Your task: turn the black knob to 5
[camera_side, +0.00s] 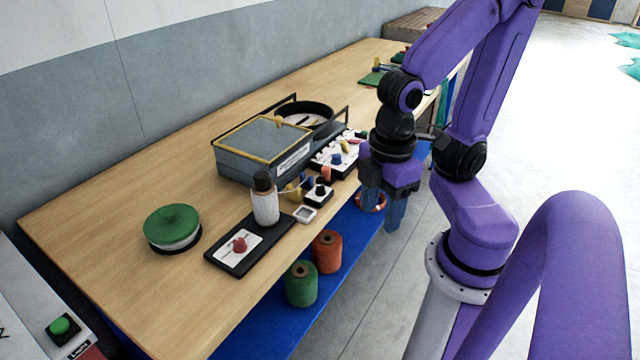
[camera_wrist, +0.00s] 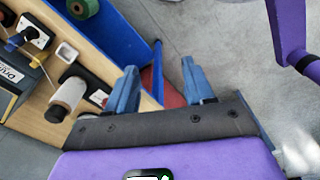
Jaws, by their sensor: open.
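A black knob (camera_side: 320,190) sits on a small white-faced box (camera_side: 326,197) near the table's front edge. It also shows at the upper left of the wrist view (camera_wrist: 30,33). Its dial marks are too small to read. My gripper (camera_side: 383,207) hangs to the right of the knob, just off the table's front edge, fingers pointing down. It is open and empty, and apart from the knob. In the wrist view, my gripper's two blue fingers (camera_wrist: 162,86) stand well apart over the table edge and floor.
A white bottle with a black cap (camera_side: 265,202), a small white dish (camera_side: 304,214) and a red knob (camera_side: 239,245) on a black tray (camera_side: 222,262) are nearby. A glass-lidded case (camera_side: 230,163) and a control panel (camera_side: 349,168) stand behind. Spools (camera_side: 301,285) sit on the blue lower shelf.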

